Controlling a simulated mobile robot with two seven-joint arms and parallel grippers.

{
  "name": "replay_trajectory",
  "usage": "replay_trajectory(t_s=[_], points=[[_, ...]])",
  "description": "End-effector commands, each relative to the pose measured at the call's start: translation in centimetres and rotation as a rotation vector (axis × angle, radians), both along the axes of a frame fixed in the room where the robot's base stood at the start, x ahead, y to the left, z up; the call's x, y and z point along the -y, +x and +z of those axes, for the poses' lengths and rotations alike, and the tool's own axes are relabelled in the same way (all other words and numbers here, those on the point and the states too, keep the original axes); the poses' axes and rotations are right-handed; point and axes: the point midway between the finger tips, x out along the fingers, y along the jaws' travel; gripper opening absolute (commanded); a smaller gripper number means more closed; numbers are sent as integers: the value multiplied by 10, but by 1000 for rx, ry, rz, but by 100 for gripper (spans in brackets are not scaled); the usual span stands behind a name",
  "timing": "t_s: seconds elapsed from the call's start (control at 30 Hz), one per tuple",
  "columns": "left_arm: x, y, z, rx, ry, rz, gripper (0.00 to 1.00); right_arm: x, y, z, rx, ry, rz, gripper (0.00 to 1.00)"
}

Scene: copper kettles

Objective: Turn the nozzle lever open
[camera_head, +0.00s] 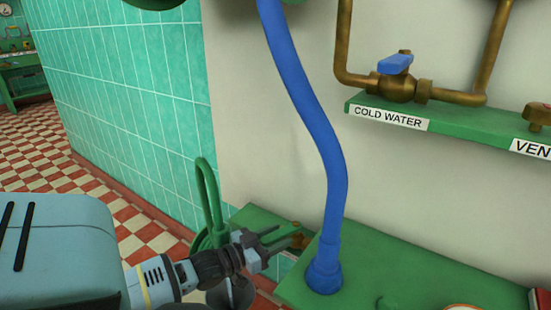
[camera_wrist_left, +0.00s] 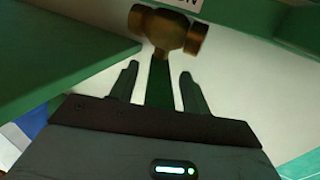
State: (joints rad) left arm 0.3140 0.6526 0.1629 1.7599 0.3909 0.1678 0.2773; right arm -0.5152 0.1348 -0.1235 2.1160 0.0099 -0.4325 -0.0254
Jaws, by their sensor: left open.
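A brass fitting (camera_wrist_left: 168,30) shows at the top of the left wrist view. A dark green bar (camera_wrist_left: 160,82), which looks like the nozzle lever, runs down from it between my fingers. My left gripper (camera_wrist_left: 158,85) is open, with one finger on each side of the bar; I cannot tell whether either touches it. In the head view my left gripper (camera_head: 290,237) reaches in from the left, low beside the green bench, and a small brass part (camera_head: 297,227) shows just behind its fingertips. My right gripper is not in view.
A blue hose (camera_head: 322,150) comes down to the green bench (camera_head: 400,265), just right of my gripper. A curved green tube (camera_head: 208,195) stands to its left. A blue-handled valve (camera_head: 397,63) sits above the COLD WATER label (camera_head: 390,118). The tiled floor at left is clear.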

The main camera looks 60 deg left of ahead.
Motion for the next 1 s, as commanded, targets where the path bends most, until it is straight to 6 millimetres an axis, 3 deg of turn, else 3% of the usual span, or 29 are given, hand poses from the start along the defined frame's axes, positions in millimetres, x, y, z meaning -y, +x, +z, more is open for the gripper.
replay_trajectory(t_s=[0.17, 0.3, 0.8, 1.0], points=[[0, 0, 18, 2, 1, 0, 47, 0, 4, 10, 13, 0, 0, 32], [1, -2, 43, 1, -2, 0, 47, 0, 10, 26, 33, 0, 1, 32], [74, -83, 47, -1, -3, 2, 47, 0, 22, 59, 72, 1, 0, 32], [96, -107, 49, -1, -2, 1, 47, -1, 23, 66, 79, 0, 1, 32]])
